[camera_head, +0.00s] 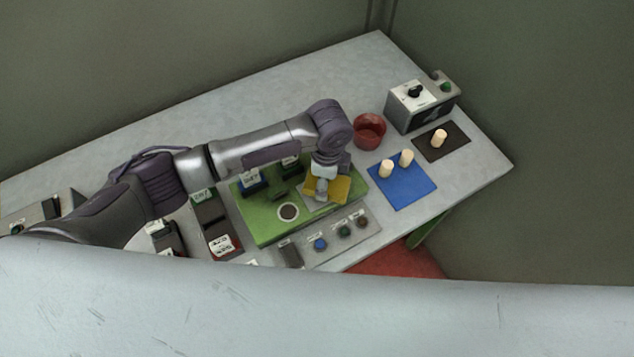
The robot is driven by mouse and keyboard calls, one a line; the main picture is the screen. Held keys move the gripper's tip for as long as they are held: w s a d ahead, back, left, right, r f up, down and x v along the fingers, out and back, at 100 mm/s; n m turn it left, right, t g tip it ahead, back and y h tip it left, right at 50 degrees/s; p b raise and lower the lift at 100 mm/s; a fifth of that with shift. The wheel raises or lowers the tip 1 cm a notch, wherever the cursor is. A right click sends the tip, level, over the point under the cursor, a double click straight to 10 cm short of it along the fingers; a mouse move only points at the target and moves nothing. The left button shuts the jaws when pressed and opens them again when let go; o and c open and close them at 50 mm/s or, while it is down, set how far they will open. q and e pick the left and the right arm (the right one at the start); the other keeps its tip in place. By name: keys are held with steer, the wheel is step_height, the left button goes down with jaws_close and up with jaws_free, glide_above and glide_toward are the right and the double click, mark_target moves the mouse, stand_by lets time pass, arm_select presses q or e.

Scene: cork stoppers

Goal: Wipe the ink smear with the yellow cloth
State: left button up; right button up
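The yellow cloth (341,189) is on the right part of the green board (262,228) and shows on both sides of my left gripper. My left gripper (321,194) points down over the cloth and hides its middle. Its fingers are too small and covered to tell whether they are shut on the cloth. I cannot make out an ink smear; the area under the cloth and gripper is hidden. A dark round spot with a pale rim (288,212) shows on the board left of the cloth. My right gripper is not in view.
A red cup (369,131) stands behind the cloth. A blue mat (411,191) with two corks lies to the right, near a dark mat (456,149) with a cork. A grey box with a knob (414,112) stands behind. Coloured buttons (344,231) line the front.

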arm_select(q)
steer(key=shift+w+d, duration=0.5)
steer(key=shift+d, duration=0.2)
steer(key=shift+r, duration=0.1)
step_height(320, 180, up, 5)
steer(key=p, duration=0.5)
steer(key=shift+s, duration=0.1)
steer(key=shift+r+p, duration=0.4)
steer(key=shift+r, duration=0.1)
steer(key=shift+r, duration=0.1)
step_height(320, 180, up, 3)
steer(key=shift+f, duration=0.1)
